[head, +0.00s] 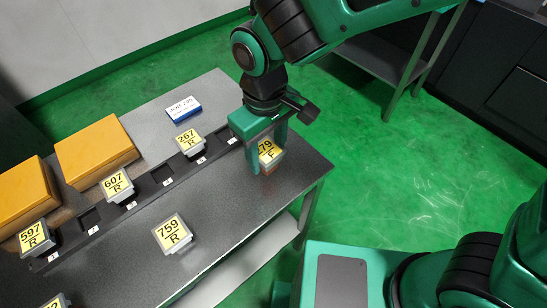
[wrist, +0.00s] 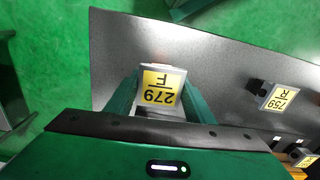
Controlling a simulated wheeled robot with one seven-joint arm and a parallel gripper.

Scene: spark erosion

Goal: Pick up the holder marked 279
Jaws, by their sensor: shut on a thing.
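The holder marked 279 (head: 268,152) is a grey block with a yellow label, near the right end of the dark table. My gripper (head: 268,158) is shut on it, one finger on each side. In the wrist view the holder (wrist: 159,88) sits between the green fingers of my gripper (wrist: 157,98), its label reading 279 over F. Part of the holder is hidden by a finger in the head view. I cannot tell whether its underside touches the table.
A black rack (head: 155,186) with numbered slots holds holders 267 (head: 188,141), 607 (head: 117,185) and 597 (head: 34,237). Holder 759 (head: 172,234) stands loose on the table. Orange blocks (head: 97,152) and a blue-white job box (head: 183,109) lie behind the rack.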

